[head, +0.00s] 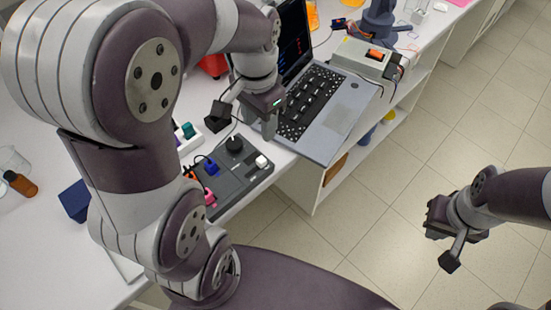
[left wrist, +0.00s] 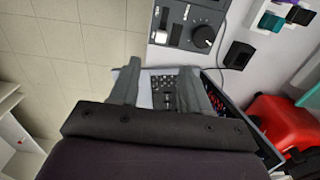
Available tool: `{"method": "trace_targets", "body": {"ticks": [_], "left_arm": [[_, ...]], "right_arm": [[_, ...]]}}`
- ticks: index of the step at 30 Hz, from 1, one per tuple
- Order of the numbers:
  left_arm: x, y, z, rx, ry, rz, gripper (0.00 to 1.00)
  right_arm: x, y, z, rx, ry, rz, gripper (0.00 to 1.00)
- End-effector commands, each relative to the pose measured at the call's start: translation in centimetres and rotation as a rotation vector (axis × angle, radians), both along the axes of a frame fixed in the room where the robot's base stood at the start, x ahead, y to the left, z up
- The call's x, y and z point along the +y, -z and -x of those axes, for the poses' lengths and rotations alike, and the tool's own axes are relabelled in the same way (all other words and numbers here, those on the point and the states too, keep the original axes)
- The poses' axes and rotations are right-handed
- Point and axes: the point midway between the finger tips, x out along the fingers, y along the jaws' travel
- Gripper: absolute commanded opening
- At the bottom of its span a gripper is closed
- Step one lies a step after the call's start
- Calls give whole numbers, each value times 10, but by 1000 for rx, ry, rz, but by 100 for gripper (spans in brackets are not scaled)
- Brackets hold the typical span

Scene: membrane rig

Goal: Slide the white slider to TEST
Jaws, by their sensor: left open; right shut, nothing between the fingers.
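The dark grey rig panel (head: 232,180) lies at the table's edge in the head view and is partly cut off at the top of the left wrist view (left wrist: 181,12). Its white slider (head: 261,161) sits near the panel's right corner, and it also shows in the left wrist view (left wrist: 160,37). The panel's lettering is too small to read. My left gripper (head: 270,122) is open above the laptop's near edge, beyond the slider and apart from it; its spread fingers show in the left wrist view (left wrist: 160,90). My right gripper (head: 437,222) is shut and empty over the floor.
A black knob (head: 234,143) stands on the panel near the slider. Blue (head: 210,166) and pink plugs (head: 209,197) are on its left side. The open laptop (head: 322,110) lies behind it. A red case (left wrist: 275,130) and cables are nearby. Floor lies beyond the table's edge.

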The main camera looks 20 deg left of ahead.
Motion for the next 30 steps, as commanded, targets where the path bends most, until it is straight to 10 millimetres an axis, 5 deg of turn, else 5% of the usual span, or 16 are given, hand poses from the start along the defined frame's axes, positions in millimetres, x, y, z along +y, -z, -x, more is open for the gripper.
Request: {"method": "trace_targets", "body": {"ticks": [4,15,27,28,30], "left_arm": [[0,35,0,0,7,0,47],[0,111,1,2,5,0,47],[0,126,0,-2,4,0,47],[0,126,0,-2,4,0,44],[0,126,0,-2,4,0,21]], "right_arm": [[0,34,0,1,0,0,0],[0,39,0,1,0,0,0],[0,40,0,1,0,0,0],[0,40,0,1,0,0,0],[0,40,0,1,0,0,0]]}}
